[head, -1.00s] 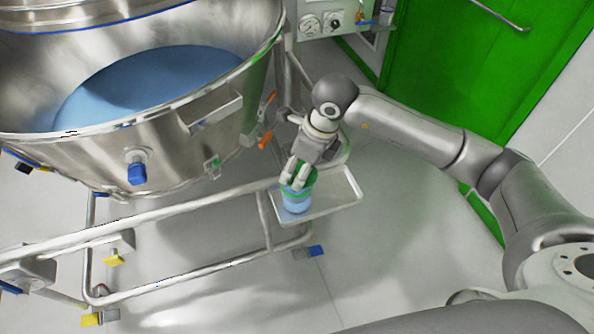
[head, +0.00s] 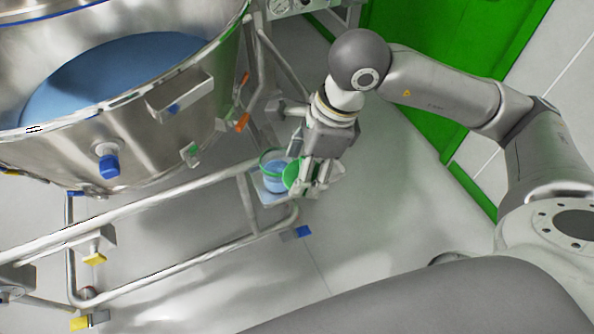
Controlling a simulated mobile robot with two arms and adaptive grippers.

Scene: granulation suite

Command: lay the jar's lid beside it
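The jar (head: 272,178) stands on a small metal tray (head: 268,199) at the side of the steel frame. It is clear with a green rim and blue contents, and its mouth looks uncovered. The green lid (head: 292,174) is off the jar, steeply tilted just to its right. My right gripper (head: 308,187) is shut on the lid and covers part of it. The gripper and lid hide much of the tray, and I cannot tell whether the lid touches the tray. My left gripper is not in view.
A large steel bowl (head: 190,90) with blue contents fills the upper left. Its tubular frame rail (head: 140,200) runs below. A green door (head: 430,40) is at the upper right. The grey floor (head: 380,215) right of the tray is clear.

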